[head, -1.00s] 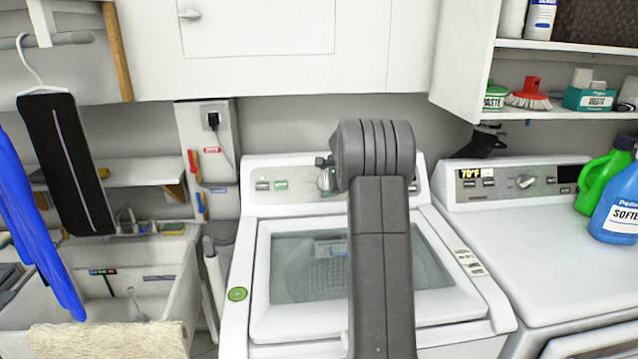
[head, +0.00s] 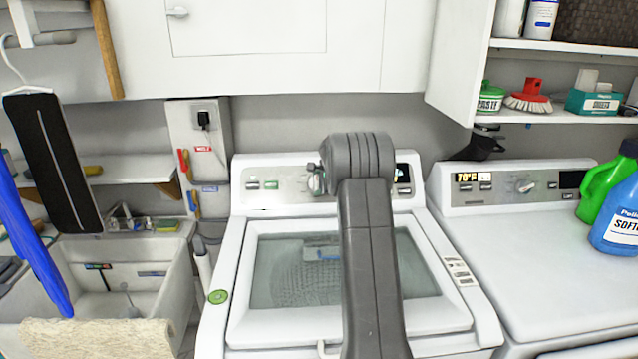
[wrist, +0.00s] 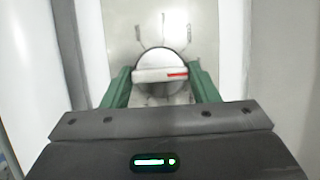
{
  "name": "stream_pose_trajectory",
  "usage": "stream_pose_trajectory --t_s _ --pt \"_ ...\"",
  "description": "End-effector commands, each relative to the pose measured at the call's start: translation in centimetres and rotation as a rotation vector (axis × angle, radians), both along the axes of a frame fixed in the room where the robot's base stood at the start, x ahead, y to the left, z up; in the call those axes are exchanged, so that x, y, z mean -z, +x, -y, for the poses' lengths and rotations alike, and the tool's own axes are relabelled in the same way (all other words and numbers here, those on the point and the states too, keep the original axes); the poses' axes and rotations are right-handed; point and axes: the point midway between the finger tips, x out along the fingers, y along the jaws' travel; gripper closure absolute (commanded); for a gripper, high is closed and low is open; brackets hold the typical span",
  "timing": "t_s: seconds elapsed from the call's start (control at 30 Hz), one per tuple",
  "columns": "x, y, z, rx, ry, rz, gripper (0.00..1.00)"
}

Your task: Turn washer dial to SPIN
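The washer dial (wrist: 150,76) is a round knob with a pale bar across it and a red mark at the bar's right end. The bar lies nearly level in the wrist view. Labels around it are too blurred to read. My gripper (wrist: 160,70) has its green fingers spread, one left and one right of the dial; I cannot tell whether they touch it. In the head view my arm hides much of the dial area on the panel of the white washer (head: 221,262).
The dryer (head: 545,239) stands at the right, with green (head: 597,186) and blue (head: 617,213) bottles on it. A sink (head: 170,273) is at the left. Shelves (head: 560,118) and a cabinet (head: 280,65) hang above. The washer lid is closed.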

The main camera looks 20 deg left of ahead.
Motion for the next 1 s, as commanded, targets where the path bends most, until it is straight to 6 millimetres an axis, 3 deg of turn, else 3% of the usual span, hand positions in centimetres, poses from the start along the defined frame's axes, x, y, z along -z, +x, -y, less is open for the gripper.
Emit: stream_pose_trajectory --t_s 0.07,0.47,1.0 --pt "0.00 -0.01 0.01 0.000 0.000 0.000 0.69" --pt "-0.10 0.02 -0.01 -0.049 -0.049 0.023 0.69" --pt "-0.43 0.18 -0.21 -0.353 -0.354 0.169 0.69"
